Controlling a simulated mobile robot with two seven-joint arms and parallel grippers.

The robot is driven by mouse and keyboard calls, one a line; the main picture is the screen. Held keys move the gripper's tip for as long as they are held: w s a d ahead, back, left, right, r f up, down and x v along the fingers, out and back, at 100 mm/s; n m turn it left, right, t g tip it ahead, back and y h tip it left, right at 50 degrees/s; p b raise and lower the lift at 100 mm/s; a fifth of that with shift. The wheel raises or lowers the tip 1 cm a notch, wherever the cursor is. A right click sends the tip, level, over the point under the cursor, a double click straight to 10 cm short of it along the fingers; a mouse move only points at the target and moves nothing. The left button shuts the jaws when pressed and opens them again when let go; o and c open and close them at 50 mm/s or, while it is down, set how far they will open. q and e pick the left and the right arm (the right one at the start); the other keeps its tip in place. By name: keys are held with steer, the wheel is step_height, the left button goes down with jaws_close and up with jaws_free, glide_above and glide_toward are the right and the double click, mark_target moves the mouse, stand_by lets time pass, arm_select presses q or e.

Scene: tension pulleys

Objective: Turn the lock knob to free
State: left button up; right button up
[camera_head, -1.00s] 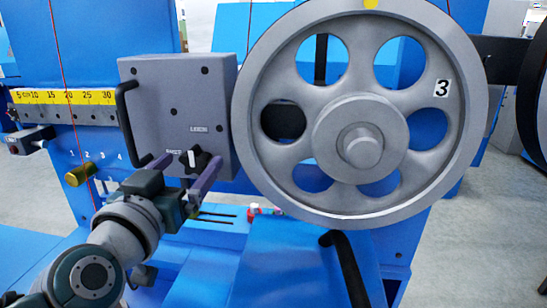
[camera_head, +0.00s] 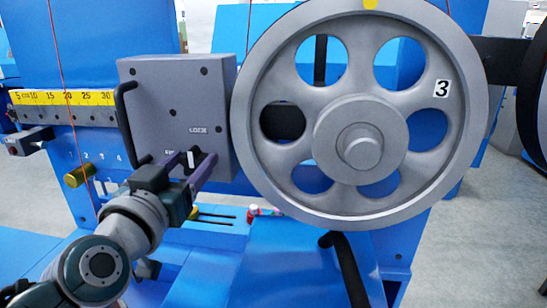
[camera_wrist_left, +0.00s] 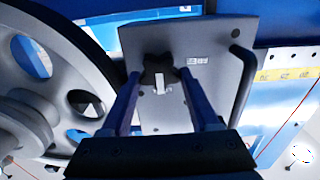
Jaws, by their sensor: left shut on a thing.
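The lock knob (camera_head: 191,158) is a black knob with a white pointer mark on the front of a grey box (camera_head: 188,92). Its pointer stands about upright in the head view. A LOCK label is above and to the right of it; a second label to its left is partly hidden by a finger. My left gripper (camera_head: 190,166) has its purple fingers on either side of the knob and is shut on it. In the left wrist view the knob (camera_wrist_left: 158,74) sits at the fingertips of the left gripper (camera_wrist_left: 160,80). My right gripper is out of view.
A large grey wheel (camera_head: 360,195) marked 3 stands just right of the box. A black handle (camera_head: 125,120) sticks out at the box's left edge. A yellow scale (camera_head: 65,97) and a brass knob (camera_head: 77,176) are at the left.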

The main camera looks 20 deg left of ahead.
arm_select(q)
steer(key=c, duration=0.3)
steer(key=n, duration=0.3)
steer(key=shift+a+n, duration=0.1)
steer(key=shift+n, duration=0.3)
steer(key=n, duration=0.4)
steer(key=shift+a+f+n, duration=0.1)
steer(key=shift+n, duration=0.2)
steer(key=n, duration=0.4)
steer(key=shift+a+f+n, duration=0.1)
steer(key=shift+n, duration=0.2)
steer(key=n+b, duration=0.1)
steer(key=n, duration=0.3)
steer(key=shift+f+n, duration=0.15)
steer(key=shift+n, duration=0.45)
